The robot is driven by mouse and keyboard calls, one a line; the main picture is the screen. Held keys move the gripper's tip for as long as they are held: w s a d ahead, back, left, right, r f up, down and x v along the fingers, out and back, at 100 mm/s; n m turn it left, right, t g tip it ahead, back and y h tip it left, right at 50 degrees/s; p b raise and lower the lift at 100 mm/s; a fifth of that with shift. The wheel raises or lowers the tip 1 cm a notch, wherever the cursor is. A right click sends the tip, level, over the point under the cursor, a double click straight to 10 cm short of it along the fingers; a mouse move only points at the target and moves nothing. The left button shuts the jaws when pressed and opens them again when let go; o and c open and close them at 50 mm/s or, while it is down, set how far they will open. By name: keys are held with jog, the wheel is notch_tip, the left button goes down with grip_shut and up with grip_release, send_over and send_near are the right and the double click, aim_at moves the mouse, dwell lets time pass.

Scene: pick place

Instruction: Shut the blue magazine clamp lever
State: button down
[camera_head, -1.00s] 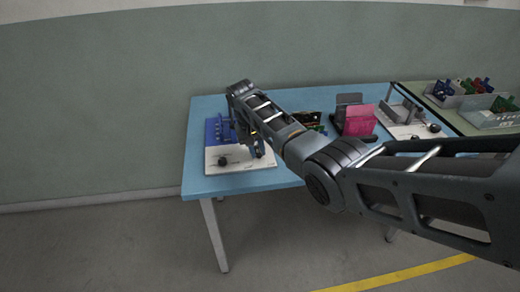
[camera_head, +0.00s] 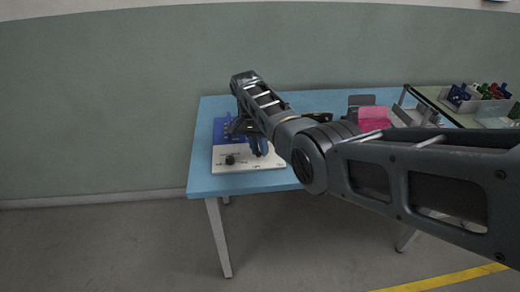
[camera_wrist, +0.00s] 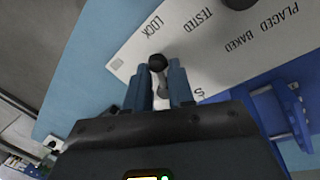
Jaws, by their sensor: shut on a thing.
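The clamp lever (camera_wrist: 157,64) shows in the wrist view as a pale stem with a round black knob. It stands between the two blue-grey fingers of my gripper (camera_wrist: 160,88), which is shut on it. The wrist view shows the printed words LOCK and TESTED on the board beyond the knob. My arm hides part of the board.
A second black knob (camera_head: 230,160) stands at the board's front left. The blue table (camera_head: 205,183) has bare room around the board. A pink box (camera_head: 373,117) stands further right. Blue, red and green parts (camera_head: 480,91) sit in a bin on the right table.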

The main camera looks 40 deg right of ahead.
dwell(0.4)
jog(key=c, duration=1)
grip_release()
jog(key=shift+r, duration=0.1)
jog(key=r, duration=0.2)
jog(key=w+r, duration=0.1)
jog(key=r, duration=0.4)
jog(key=shift+w+a+r, duration=0.25)
jog(key=shift+a, duration=0.05)
